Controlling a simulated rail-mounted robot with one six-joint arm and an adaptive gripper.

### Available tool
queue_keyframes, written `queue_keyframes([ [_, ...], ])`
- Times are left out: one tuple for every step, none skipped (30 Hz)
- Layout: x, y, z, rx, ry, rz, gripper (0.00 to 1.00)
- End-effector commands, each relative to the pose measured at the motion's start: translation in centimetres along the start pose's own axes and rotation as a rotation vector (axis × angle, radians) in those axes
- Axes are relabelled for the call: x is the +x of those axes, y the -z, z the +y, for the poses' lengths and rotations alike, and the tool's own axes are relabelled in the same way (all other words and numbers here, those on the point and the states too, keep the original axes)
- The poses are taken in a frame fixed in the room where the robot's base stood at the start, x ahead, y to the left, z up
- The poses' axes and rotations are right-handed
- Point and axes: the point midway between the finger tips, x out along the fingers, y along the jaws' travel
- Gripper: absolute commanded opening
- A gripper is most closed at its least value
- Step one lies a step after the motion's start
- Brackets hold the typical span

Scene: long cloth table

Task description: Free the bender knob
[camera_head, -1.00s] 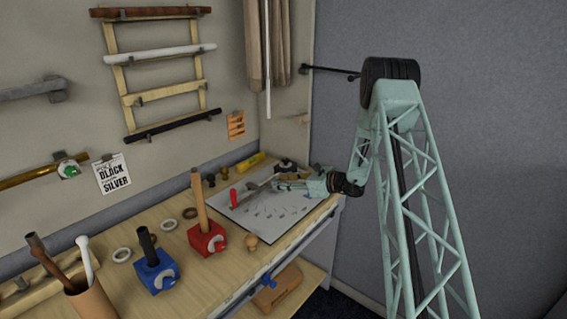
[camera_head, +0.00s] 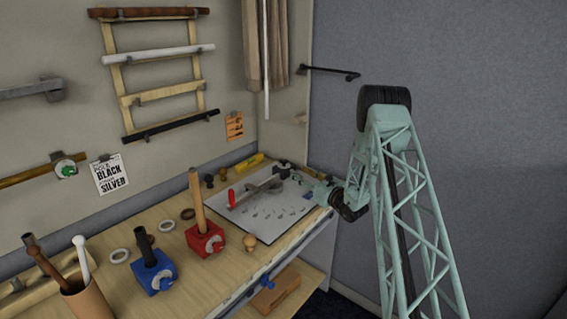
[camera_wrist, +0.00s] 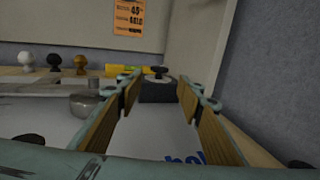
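The bender is a grey bar with a red handle (camera_head: 231,198), lying on a pale printed board (camera_head: 262,222). A dark knob on a black block (camera_head: 285,165) stands at the bender's far right end. In the wrist view the black knob (camera_wrist: 158,71) sits on its block (camera_wrist: 158,90), straight ahead between my fingers and beyond them. My gripper (camera_head: 308,180) is at the board's right edge, to the right of the knob and apart from it. In the wrist view my gripper (camera_wrist: 161,88) is open, its wood-coloured finger pads apart with nothing held.
A yellow object (camera_head: 249,162) lies by the back wall. Red (camera_head: 206,241) and blue (camera_head: 156,272) blocks holding rods stand left of the board, with several rings and a wooden knob (camera_head: 249,243) nearby. The grey wall (camera_wrist: 270,80) is close on the right.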

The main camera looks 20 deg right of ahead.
Motion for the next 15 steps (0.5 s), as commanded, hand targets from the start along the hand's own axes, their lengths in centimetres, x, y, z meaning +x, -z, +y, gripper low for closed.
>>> queue_keyframes([
  [0.0, 0.0, 0.0, 0.000, 0.000, 0.000, 0.34],
  [0.0, 0.0, 0.0, 0.000, -0.001, 0.000, 0.34],
  [0.0, 0.0, 0.0, 0.000, -0.001, 0.000, 0.34],
  [0.0, 0.0, 0.0, 0.000, -0.001, 0.000, 0.34],
  [0.0, 0.0, 0.0, 0.000, -0.001, 0.000, 0.34],
  [0.1, 0.0, 0.0, 0.000, -0.001, 0.000, 0.34],
  [0.1, 0.0, 0.1, 0.000, -0.001, 0.000, 0.34],
  [0.2, 0.0, 0.1, 0.000, -0.001, 0.000, 0.34],
  [0.3, 0.0, 0.1, 0.000, -0.002, 0.000, 0.34],
  [0.4, 0.0, 0.1, 0.000, -0.002, 0.000, 0.34],
  [0.5, 0.0, 0.1, 0.000, -0.002, 0.000, 0.34],
  [0.7, 0.0, 0.1, 0.000, -0.002, 0.001, 0.34],
  [0.9, 0.0, 0.1, 0.000, -0.002, 0.001, 0.34],
  [1.1, 0.1, 0.1, 0.000, -0.002, 0.001, 0.34],
  [1.4, 0.0, 0.1, 0.000, -0.002, 0.001, 0.34],
])
